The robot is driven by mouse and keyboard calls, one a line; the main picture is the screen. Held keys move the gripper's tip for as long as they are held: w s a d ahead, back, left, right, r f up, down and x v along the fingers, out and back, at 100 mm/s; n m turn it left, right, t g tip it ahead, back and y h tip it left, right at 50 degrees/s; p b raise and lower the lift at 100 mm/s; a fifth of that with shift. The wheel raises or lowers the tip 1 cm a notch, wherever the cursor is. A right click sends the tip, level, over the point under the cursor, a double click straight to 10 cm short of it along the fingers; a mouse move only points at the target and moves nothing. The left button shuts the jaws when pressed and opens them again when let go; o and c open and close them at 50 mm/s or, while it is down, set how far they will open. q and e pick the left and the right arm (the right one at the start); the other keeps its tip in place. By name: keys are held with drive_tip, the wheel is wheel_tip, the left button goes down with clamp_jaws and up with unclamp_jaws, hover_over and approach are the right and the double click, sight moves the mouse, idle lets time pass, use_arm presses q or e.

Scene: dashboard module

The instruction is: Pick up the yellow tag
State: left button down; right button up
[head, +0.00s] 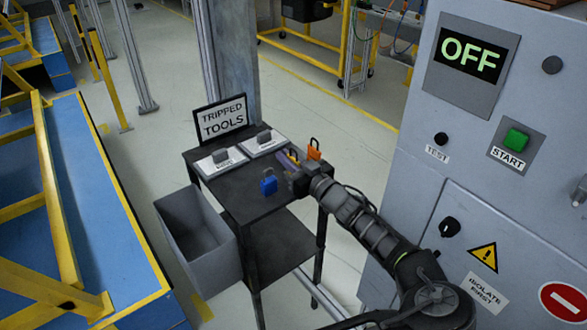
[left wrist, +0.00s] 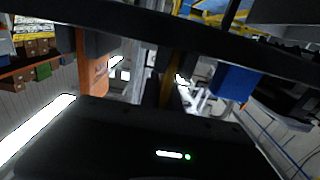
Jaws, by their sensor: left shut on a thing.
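My left gripper (head: 293,168) is at the right edge of the dark cart's top, between a blue padlock (head: 268,185) and an orange padlock (head: 314,150). It is shut on a thin yellow-brown piece that shows edge-on in the left wrist view, apparently the yellow tag (left wrist: 172,72). In the head view the tag is mostly hidden by the gripper. In the left wrist view the blue padlock (left wrist: 235,82) is at the right and the orange padlock (left wrist: 92,60) at the left. My right gripper is not in view.
A grey control cabinet (head: 440,180) with an "OFF" display is at the right.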

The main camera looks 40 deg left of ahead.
use_arm(q)
wheel_tip(320, 180, up, 10)
idle(0.7)
drive_tip(key=shift+f, duration=0.1)
idle(1.2)
wheel_tip(320, 180, down, 10)
drive_tip(key=shift+r, duration=0.2)
drive_tip(key=shift+d+f, duration=0.1)
drive_tip(key=shift+f, duration=0.05)
drive_tip(key=shift+s+d, duration=0.1)
idle(0.4)
